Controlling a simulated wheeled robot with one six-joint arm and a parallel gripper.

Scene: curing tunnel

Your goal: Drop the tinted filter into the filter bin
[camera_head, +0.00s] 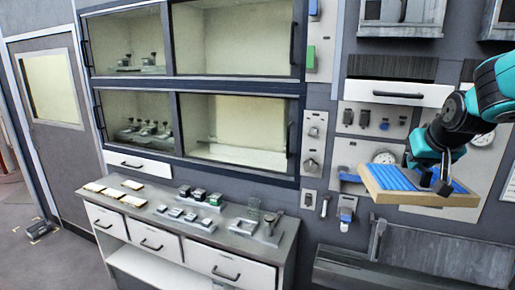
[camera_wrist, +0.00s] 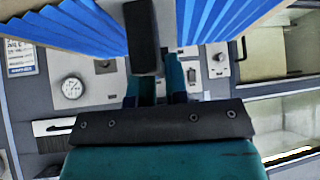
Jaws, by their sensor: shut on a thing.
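The tinted filter (camera_head: 395,178) has blue pleats in a tan frame. It is held in the air at the right of the head view, roughly flat and slightly tilted. My gripper (camera_head: 441,185) is shut on it, at the filter's right part. In the wrist view the blue pleats of the filter (camera_wrist: 60,28) fill the top, on both sides of a dark finger of my gripper (camera_wrist: 142,38). A grey, open-looking trough (camera_head: 400,262) stands low at the right, below the filter; I cannot tell whether it is the filter bin. No labelled bin shows.
A grey bench (camera_head: 150,208) with drawers carries small fixtures and pale pads. Glass-fronted cabinets (camera_head: 235,130) stand above it. Wall panels with gauges (camera_head: 385,157) and a white drawer (camera_head: 398,92) are behind the filter. A door (camera_head: 50,90) and open floor are at left.

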